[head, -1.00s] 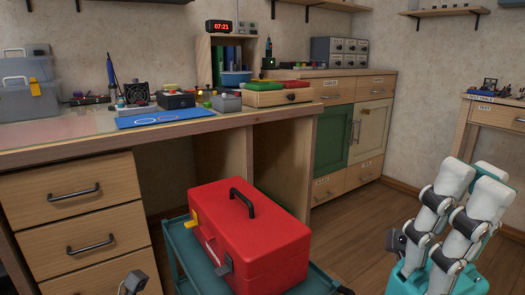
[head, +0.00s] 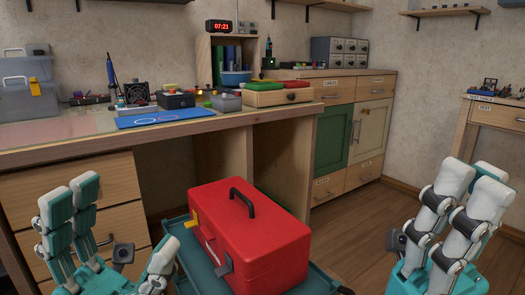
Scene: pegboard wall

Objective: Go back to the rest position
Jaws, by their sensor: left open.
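My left gripper (head: 118,218) is in the lower left of the head view, in front of the bench drawers. Its teal and white fingers are spread apart, and nothing shows between them. My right gripper (head: 472,182) is at the lower right, with white and grey fingers pointing up above the floor. Two of its fingers stand side by side; the rest of its grip is hidden, so I cannot tell if it is open or shut. I see no object in it.
A red toolbox (head: 252,240) with a black handle sits on a teal cart (head: 328,283) between my grippers. Behind is a workbench (head: 60,153) with a blue mat (head: 165,117), small devices and a wooden tray (head: 262,98). Wooden floor (head: 365,225) is clear between cart and cabinets.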

